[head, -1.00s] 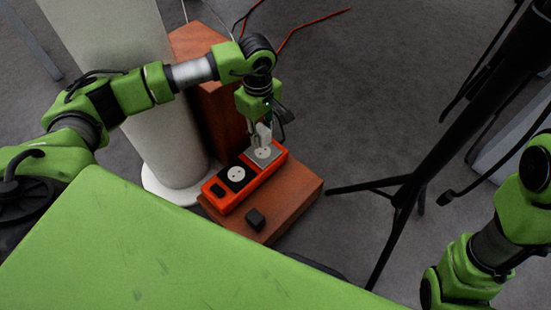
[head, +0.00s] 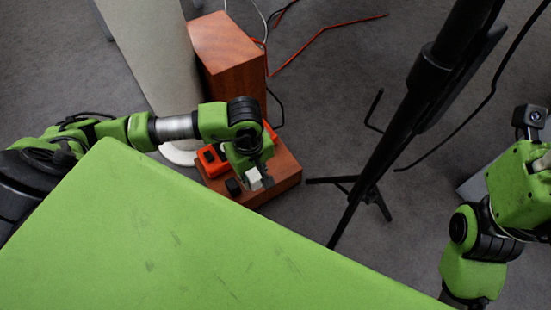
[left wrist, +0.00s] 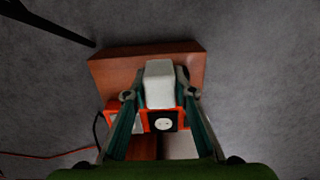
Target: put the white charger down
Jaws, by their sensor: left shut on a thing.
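The white charger (head: 253,178) is a small pale block between the fingers of my left gripper (head: 259,182). It also shows large in the left wrist view (left wrist: 159,82), with a finger against each side. My left gripper is shut on it. In the head view the charger appears over the front part of the wooden board (head: 284,178), clear of the orange power strip (head: 211,158). My arm hides much of that strip. In the left wrist view a round socket on black (left wrist: 164,124) shows below the charger. My right gripper is out of view; only its arm shows.
A small black block (head: 233,187) sits on the board, left of the charger. A tall wooden box (head: 228,50) and a pale column (head: 150,50) stand behind. A black tripod stand (head: 400,135) is to the right. Red cable (head: 320,43) lies on the grey floor.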

